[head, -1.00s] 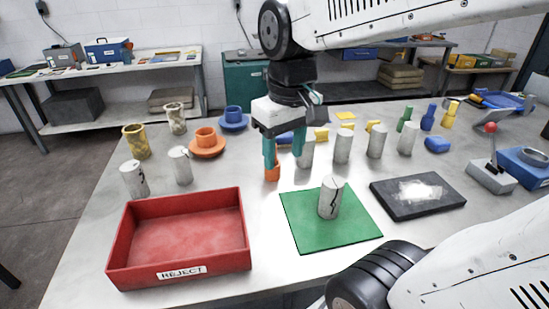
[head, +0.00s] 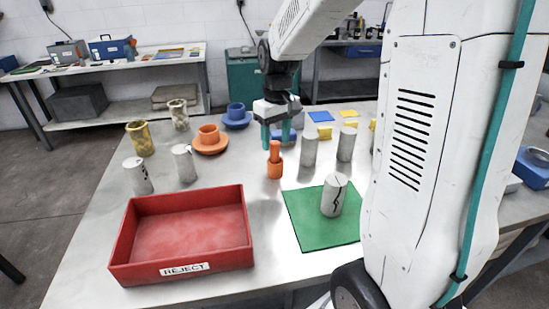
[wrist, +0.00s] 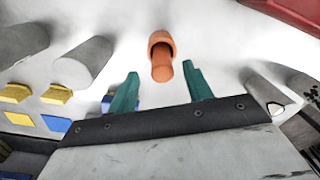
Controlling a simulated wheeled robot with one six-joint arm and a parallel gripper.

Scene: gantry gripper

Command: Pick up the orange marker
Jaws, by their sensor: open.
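The orange marker (head: 275,161) stands upright on the grey table, a thicker base with a narrower top. It is near the middle of the head view, behind the gap between the red tray and the green mat. My gripper (head: 279,142) is open and empty, with teal fingers, just behind the marker in the head view. In the wrist view the marker (wrist: 161,58) lies ahead of the fingertips, roughly centred between the two open fingers (wrist: 160,80). The marker is apart from both fingers.
A red REJECT tray (head: 120,250) is at front left. A green mat (head: 300,225) holds a cracked grey cylinder (head: 334,196). Grey cylinders (head: 309,150) stand right of the marker. An orange cup on a saucer (head: 209,140) is to the left. My arm hides the table's right side.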

